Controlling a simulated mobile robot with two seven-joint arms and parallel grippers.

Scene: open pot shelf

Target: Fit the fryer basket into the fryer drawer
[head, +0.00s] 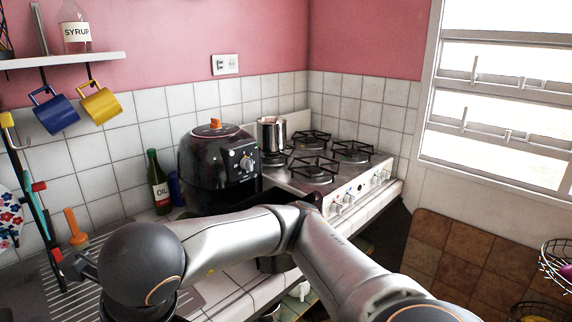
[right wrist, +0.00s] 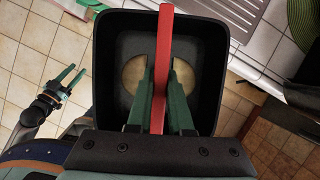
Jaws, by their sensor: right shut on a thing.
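In the right wrist view, my right gripper (right wrist: 160,66) is shut on the upright red handle (right wrist: 166,30) of the black fryer basket (right wrist: 207,75). The basket is square and open-topped, with a tan round patch (right wrist: 132,76) in its bottom. I cannot tell if that patch is an opening or food. My left gripper (right wrist: 68,79) is apart from the basket at the left, open and empty. In the head view, the black fryer (head: 215,170) with an orange knob stands on the counter. A dark shape at its front, perhaps the drawer (head: 262,197), is largely hidden by my arm.
A stove (head: 318,170) with a steel pot (head: 271,134) stands right of the fryer. An oil bottle (head: 158,182) is close on its left. A wall shelf (head: 60,60) with hanging mugs is at upper left. A ribbed drainer (right wrist: 212,15) lies on the counter.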

